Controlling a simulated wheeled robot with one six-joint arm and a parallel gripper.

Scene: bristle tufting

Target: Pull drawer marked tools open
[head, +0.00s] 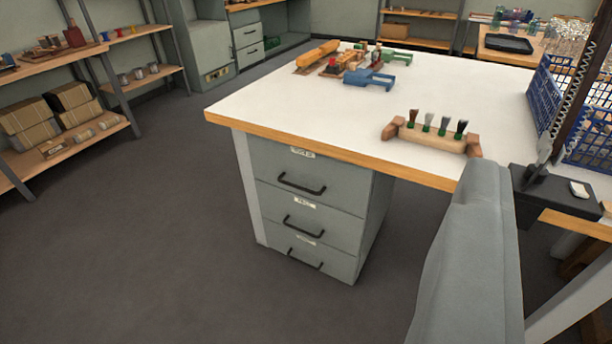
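A grey drawer unit (372,215) stands under the near left part of the white-topped workbench (300,105). It has three stacked drawers, all shut. The top drawer (275,163) has a black bar handle (302,187), and its label (302,152) sits just under the bench edge. The middle drawer has a handle (303,228) and a label (304,202). The bottom drawer has a handle (304,262) and a label (305,239). The labels are too small to read, so I cannot tell which says tools. My gripper is not visible.
The grey floor (150,260) before and left of the drawers is clear. A smooth grey form fills the lower right; I cannot tell what it is. A wooden brush holder (430,138), tools and a blue crate (543,95) are on the bench. Shelves (60,158) stand left.

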